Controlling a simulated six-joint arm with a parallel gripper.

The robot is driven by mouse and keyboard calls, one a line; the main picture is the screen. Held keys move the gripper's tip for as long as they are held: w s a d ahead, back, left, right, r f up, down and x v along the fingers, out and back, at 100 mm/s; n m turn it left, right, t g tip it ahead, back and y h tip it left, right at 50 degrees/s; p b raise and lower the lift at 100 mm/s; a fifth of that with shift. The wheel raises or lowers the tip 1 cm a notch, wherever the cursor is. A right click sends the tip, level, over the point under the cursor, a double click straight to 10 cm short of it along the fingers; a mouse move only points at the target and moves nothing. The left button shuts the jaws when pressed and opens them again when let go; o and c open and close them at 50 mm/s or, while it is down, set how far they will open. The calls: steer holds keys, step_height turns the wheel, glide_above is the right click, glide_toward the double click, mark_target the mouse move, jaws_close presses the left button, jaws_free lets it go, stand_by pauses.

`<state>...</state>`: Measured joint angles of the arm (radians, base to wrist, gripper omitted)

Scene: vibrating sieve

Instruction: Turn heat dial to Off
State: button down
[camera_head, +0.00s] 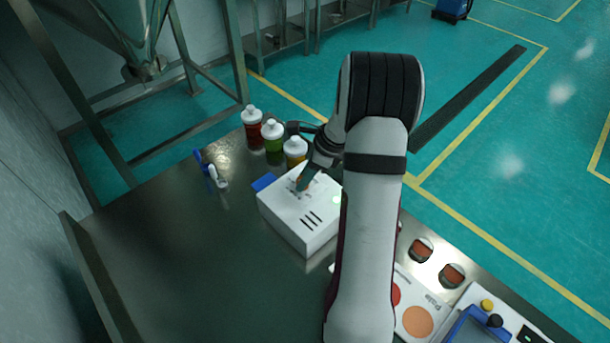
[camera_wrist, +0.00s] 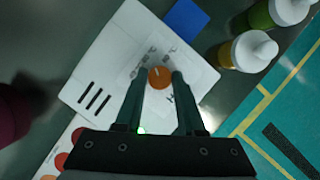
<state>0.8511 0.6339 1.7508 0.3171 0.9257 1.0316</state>
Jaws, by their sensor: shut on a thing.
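The heat dial (camera_wrist: 160,77) is a round orange knob with a light pointer mark, on top of a white box (camera_head: 300,222) with dark vent slots. Small printed marks surround the dial, too small to read. My gripper (camera_wrist: 157,80) reaches down over the box, with a finger on each side of the dial, shut on it. In the head view my gripper (camera_head: 303,183) is at the box top, and the dial is mostly hidden by the fingers.
Red (camera_head: 253,130), green (camera_head: 273,145) and yellow (camera_head: 295,152) bottles stand behind the box. A blue piece (camera_head: 264,182) is at its back left corner. White and blue small items (camera_head: 218,177) lie further left. The table's left is clear.

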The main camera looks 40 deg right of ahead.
steer(key=shift+n, duration=0.3)
steer(key=n, duration=0.2)
steer(key=n+g+y, duration=0.1)
steer(key=n, duration=0.1)
steer(key=shift+w+d+n+g, duration=0.1)
steer(key=shift+w+n+g, duration=0.05)
steer(key=shift+n+g, duration=0.2)
steer(key=n, duration=0.2)
steer(key=n+g+y, duration=0.1)
steer(key=n, duration=0.1)
steer(key=shift+w+n+g, duration=0.1)
steer(key=shift+n+g, duration=0.15)
steer(key=shift+n, duration=0.1)
steer(key=n+g, duration=0.2)
steer(key=n, duration=0.3)
steer(key=shift+w, duration=0.15)
steer(key=shift+n+g+h, duration=0.3)
steer(key=shift+n+g, duration=0.1)
steer(key=shift+n, duration=0.8)
steer(key=shift+n+g+h, duration=0.3)
steer(key=shift+n+g, duration=0.1)
steer(key=shift+n, duration=0.8)
steer(key=c, duration=0.5)
jaws_free()
